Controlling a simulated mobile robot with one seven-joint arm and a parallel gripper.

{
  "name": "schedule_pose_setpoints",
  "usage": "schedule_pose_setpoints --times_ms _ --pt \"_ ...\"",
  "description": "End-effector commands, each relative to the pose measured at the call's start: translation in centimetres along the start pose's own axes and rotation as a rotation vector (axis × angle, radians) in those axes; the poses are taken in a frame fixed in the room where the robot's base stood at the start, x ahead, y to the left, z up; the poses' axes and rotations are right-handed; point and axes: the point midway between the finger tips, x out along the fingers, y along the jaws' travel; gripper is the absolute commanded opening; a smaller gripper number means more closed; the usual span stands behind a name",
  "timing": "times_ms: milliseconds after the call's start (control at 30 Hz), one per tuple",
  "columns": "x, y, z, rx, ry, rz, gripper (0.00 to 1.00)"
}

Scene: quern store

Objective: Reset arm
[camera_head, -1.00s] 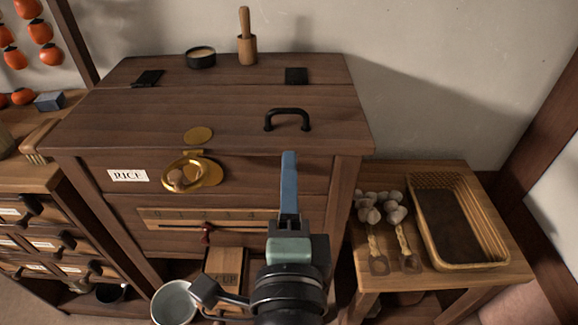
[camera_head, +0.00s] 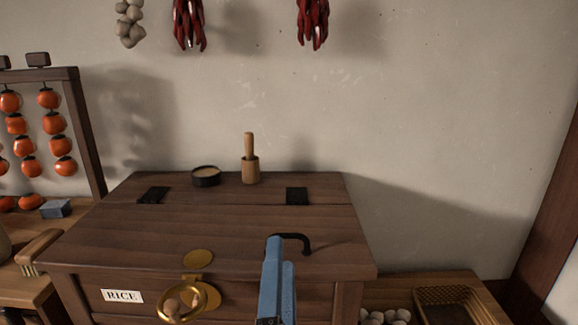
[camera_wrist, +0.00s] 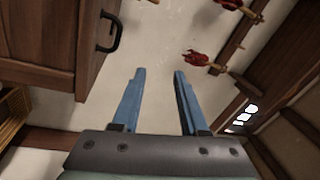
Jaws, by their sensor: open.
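My gripper (camera_wrist: 158,90) shows in the wrist view with its two blue fingers apart and nothing between them. In the head view my gripper (camera_head: 277,250) stands in front of the chest's right part, near its black handle (camera_head: 293,240), which it partly overlaps in the picture. I cannot tell whether they touch. The wooden rice chest (camera_head: 130,235) has its lid shut, with a brass latch (camera_head: 182,302) and a RICE label (camera_head: 121,296) on its front. In the wrist view the chest (camera_wrist: 40,45) is at the upper left, with its handle (camera_wrist: 110,32) beside the fingers.
A small black bowl (camera_head: 206,177) and a wooden mortar with pestle (camera_head: 249,170) stand on the chest's back. A basket (camera_head: 450,303) and garlic bulbs (camera_head: 384,317) are on a side table at right. Persimmons (camera_head: 54,123) hang at left; red chillies (camera_head: 313,25) hang on the wall.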

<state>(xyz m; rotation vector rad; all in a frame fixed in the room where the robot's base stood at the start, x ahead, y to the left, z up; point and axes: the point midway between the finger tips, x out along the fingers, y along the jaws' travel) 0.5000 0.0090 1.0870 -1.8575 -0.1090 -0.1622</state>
Motion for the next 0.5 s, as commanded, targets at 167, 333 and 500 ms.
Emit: schedule_pose_setpoints --times_ms 167,333,500 --pt "1.4 -7.9 -2.9 -0.320 0.108 -0.166 0.43" --pt "1.1 -15.6 -5.8 -0.674 0.258 -0.300 0.43" --pt "-0.4 -22.4 -8.1 -1.026 0.443 -0.391 0.43"
